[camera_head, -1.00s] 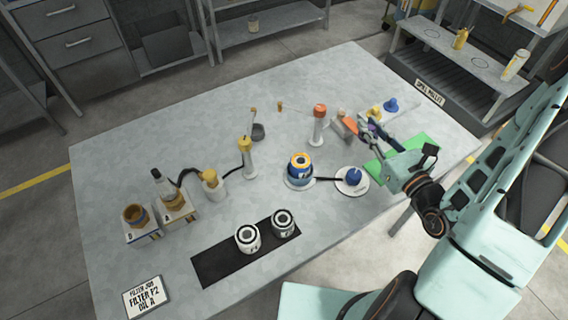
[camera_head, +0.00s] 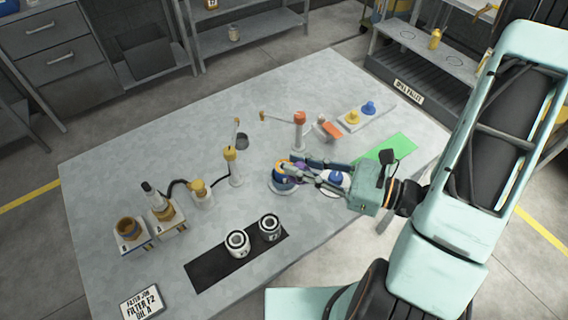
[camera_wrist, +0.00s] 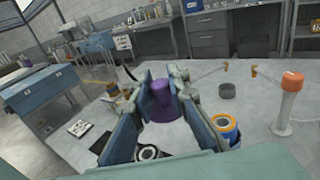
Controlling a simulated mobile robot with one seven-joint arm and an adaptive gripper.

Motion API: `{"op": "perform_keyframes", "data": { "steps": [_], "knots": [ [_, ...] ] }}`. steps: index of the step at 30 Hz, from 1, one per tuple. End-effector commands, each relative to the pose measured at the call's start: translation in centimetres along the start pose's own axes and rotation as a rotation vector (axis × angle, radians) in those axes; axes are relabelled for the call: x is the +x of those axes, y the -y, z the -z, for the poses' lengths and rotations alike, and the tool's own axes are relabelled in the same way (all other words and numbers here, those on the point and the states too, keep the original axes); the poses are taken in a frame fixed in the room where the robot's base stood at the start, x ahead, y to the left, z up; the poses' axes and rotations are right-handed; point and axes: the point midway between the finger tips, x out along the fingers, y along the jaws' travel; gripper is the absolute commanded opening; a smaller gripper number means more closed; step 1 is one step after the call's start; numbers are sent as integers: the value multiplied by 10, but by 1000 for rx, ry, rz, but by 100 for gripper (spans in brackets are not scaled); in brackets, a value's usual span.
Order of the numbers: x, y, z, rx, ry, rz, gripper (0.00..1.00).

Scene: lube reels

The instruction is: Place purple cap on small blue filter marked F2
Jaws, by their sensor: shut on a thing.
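My gripper (camera_head: 296,170) is shut on the purple cap (camera_wrist: 162,100), which sits between the two fingers in the wrist view. In the head view the fingers largely hide the cap. A blue filter (camera_head: 281,181) with an orange-yellow ring on top stands on a round white plate, close to my fingertips. It also shows in the wrist view (camera_wrist: 226,128), right of and lower than the cap, partly behind my right finger. The cap appears apart from the filter. I cannot read a marking on the filter.
A blue part (camera_head: 336,177) on a white plate lies under my gripper. An orange-topped white post (camera_head: 299,130) stands just behind. Two white canisters (camera_head: 238,242) stand on a black mat. Yellow and blue caps (camera_head: 369,107) sit at the back right, near a green mat (camera_head: 392,148).

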Motion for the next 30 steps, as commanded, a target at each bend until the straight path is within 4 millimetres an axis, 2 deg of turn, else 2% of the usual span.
{"op": "perform_keyframes", "data": {
  "steps": [1,4,15,24,28,30],
  "knots": [
    [3,4,10,-6,-1,-1,0],
    [8,10,13,-6,-1,0,0],
    [22,27,21,-5,-2,2,0],
    [29,34,23,-4,0,1,0],
    [46,52,29,2,0,-2,0],
    [50,58,39,5,0,0,0]
  ]
}}
